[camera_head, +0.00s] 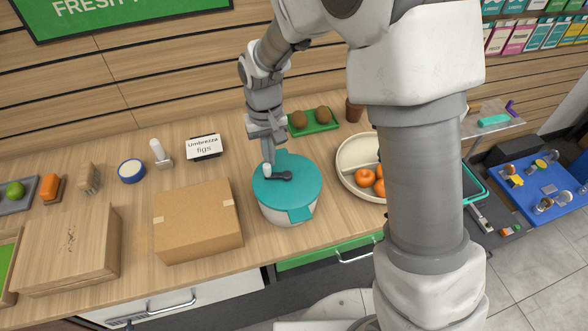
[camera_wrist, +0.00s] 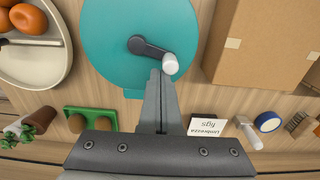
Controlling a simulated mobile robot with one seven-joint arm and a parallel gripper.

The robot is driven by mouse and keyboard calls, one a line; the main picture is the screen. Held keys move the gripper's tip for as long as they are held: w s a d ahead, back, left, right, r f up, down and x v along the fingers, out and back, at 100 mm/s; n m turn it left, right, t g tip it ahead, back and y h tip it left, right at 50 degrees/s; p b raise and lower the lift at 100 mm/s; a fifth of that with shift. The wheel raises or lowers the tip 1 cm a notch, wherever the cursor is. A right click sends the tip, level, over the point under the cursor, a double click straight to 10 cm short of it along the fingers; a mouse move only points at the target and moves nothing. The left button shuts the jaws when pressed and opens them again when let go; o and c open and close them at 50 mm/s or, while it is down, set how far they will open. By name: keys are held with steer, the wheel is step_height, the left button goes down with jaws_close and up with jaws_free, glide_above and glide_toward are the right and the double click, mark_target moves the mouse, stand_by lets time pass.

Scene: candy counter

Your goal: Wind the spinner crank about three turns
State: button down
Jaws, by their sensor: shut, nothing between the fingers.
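The spinner is a white bowl with a teal lid (camera_head: 300,194), standing on the wooden counter. Its dark crank (camera_head: 283,176) lies across the lid, with a pale upright knob (camera_head: 267,170) pointing to the left. My gripper (camera_head: 267,160) is shut and empty, pointing down at the knob from the back left. In the wrist view the lid (camera_wrist: 112,40), the crank (camera_wrist: 148,47) and the knob (camera_wrist: 170,64) show clearly. The shut fingertips (camera_wrist: 161,76) are right beside the knob; I cannot tell whether they touch it.
A cardboard box (camera_head: 197,222) stands close to the left of the spinner. A cream bowl with oranges (camera_head: 350,160) is to the right. Behind are a green tray with brown fruits (camera_head: 318,128) and a sign (camera_head: 204,146). A wooden box (camera_head: 68,248) sits far left.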

steer(key=shift+s+a, duration=0.15)
steer(key=shift+s, duration=0.1)
steer(key=shift+s+a, duration=0.1)
steer(key=shift+s, duration=0.7)
steer(key=shift+s+b, duration=0.3)
steer(key=shift+s, duration=0.45)
steer(key=shift+s+d, duration=0.6)
steer(key=shift+s, duration=0.1)
